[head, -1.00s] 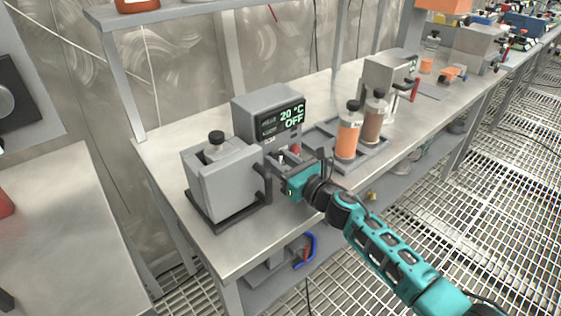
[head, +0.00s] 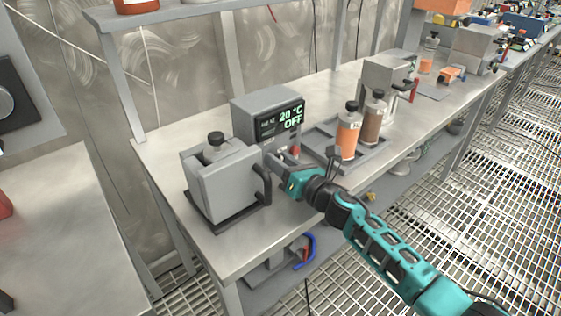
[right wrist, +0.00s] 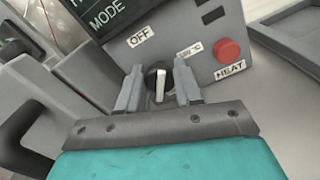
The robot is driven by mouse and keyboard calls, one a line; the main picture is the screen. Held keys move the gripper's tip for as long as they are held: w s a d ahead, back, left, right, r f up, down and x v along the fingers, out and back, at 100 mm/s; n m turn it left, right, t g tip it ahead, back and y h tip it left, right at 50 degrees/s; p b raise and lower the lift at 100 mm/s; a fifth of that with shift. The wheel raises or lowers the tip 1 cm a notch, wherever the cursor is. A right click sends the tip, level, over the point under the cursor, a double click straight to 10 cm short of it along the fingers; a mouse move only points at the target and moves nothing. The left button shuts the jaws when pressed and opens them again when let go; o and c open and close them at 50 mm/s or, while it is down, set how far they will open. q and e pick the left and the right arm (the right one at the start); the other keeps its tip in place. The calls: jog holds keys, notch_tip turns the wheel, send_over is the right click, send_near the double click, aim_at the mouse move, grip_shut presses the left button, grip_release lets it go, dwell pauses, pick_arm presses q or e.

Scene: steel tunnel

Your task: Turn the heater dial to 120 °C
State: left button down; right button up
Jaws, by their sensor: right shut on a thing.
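The grey heater control box (head: 266,112) stands at the back of the steel bench. Its display (head: 280,119) reads 20 °C and OFF. My right gripper (head: 279,162) is at the lower front of the box. In the right wrist view its two fingers (right wrist: 158,92) are closed on the dial (right wrist: 157,75), one on each side. The dial is black with a white pointer. An OFF label (right wrist: 141,36) is at its upper left, and a partly blurred °C label (right wrist: 189,50) is at its upper right. My left gripper is out of view.
A red HEAT button (right wrist: 228,51) is right of the dial. A grey lidded vessel with a handle (head: 222,178) stands close left of my gripper. A tray (head: 372,157) with an orange bottle (head: 347,137) and a brown bottle (head: 374,118) is to the right.

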jog(key=o, duration=1)
jog(key=shift+o, duration=0.2)
jog(key=shift+s, duration=0.1)
jog(key=v, duration=1.3)
jog(key=shift+p, duration=0.4)
